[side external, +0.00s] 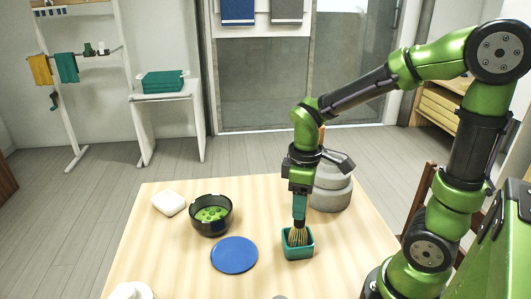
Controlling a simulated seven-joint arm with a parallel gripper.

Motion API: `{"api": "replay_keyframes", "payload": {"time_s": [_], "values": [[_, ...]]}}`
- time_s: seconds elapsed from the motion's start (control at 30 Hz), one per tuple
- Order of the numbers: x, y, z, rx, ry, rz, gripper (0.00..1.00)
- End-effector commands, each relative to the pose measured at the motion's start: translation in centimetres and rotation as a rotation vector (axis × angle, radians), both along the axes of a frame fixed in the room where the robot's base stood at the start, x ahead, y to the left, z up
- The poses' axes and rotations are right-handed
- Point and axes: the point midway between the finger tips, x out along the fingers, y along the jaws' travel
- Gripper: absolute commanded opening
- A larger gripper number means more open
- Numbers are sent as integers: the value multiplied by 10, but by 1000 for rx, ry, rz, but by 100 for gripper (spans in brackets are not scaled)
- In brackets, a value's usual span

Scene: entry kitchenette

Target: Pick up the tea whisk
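The tea whisk (297,237) has tan tines that point down into a small teal square holder (299,254) near the front right of the table. My gripper (299,197) points straight down directly above the holder, at the top of the whisk. A teal upright piece shows between the gripper's dark body and the tines; I cannot tell whether it is the whisk's handle or part of the fingers. The fingertips are too small and dark to tell whether they are open or shut on the whisk.
On the light wooden table (145,240) are a blue round mat (234,254), a dark bowl (210,228) with green contents, a white block (169,203) and a grey rounded container (331,190) close behind my gripper. A white object (131,291) sits at the front edge.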

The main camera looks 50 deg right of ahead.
Motion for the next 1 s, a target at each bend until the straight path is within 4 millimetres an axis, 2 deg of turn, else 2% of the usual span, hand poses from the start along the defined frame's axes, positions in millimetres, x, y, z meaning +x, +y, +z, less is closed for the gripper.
{"api": "replay_keyframes", "payload": {"time_s": [0.03, 0.3, 0.33, 0.57, 0.67, 1.0], "values": [[0, 0, 0, 0, 0, 0, 46], [0, 0, 0, 0, 0, 0, 5], [0, 0, 1, -1, -1, 0, 3], [1, 0, 2, 0, -2, 0, 3], [1, 0, 12, -1, -5, 0, 3], [1, 0, 78, 0, -7, 0, 3]]}}
